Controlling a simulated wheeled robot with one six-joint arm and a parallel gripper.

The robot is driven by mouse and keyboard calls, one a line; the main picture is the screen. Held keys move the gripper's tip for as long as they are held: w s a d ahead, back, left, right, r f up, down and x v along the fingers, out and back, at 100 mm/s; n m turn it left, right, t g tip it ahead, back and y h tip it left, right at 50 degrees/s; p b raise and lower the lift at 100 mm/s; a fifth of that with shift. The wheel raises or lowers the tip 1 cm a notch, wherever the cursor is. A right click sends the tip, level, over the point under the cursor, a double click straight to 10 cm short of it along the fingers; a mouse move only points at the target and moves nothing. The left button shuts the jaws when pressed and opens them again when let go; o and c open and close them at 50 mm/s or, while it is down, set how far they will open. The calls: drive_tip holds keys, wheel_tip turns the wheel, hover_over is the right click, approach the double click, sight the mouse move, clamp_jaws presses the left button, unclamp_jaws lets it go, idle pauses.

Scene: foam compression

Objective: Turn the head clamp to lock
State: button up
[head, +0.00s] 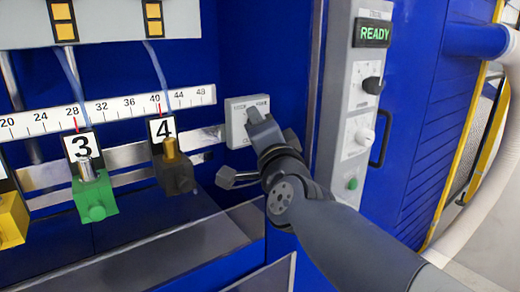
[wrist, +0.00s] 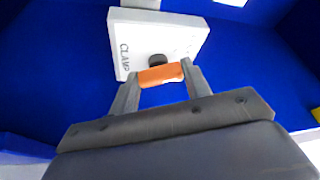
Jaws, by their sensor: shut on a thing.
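The head clamp's pale box (head: 238,133) is mounted at the right end of the metal rail. In the wrist view its white face (wrist: 185,38) carries the word CLAMP along one edge. An orange clamp handle (wrist: 160,74) stands out from it on a dark pivot. My gripper (head: 258,121) reaches the box from the lower right and covers much of its face in the head view. In the wrist view, my gripper's two fingers (wrist: 160,80) are shut on the orange handle, one at each end. The handle is hidden in the head view, and the lock marking is unreadable.
The green head 3 (head: 95,202) and dark head 4 (head: 174,177) hang left of the clamp under a number scale (head: 130,107). A control panel (head: 346,120) with a READY display (head: 372,34) and knobs stands close on the right of my gripper.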

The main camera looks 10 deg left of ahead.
drive_tip(key=n+b, duration=0.1)
drive_tip(key=b, duration=0.1)
drive_tip(key=n+y+b, duration=0.1)
drive_tip(key=b, duration=0.2)
drive_tip(key=f+n+b, duration=0.1)
drive_tip(key=n+b, duration=0.1)
drive_tip(key=shift+w+y+b, duration=0.1)
drive_tip(key=shift+y+b, duration=0.2)
drive_tip(key=shift+y, duration=0.1)
drive_tip(key=shift+r+n+b, duration=0.3)
drive_tip(key=shift+n+b, duration=0.1)
drive_tip(key=shift+b, duration=0.2)
drive_tip(key=o, duration=1)
drive_tip(key=shift+d, duration=0.1)
drive_tip(key=v, duration=1.1)
drive_tip(key=shift+f+p, duration=0.1)
drive_tip(key=shift+p, duration=0.3)
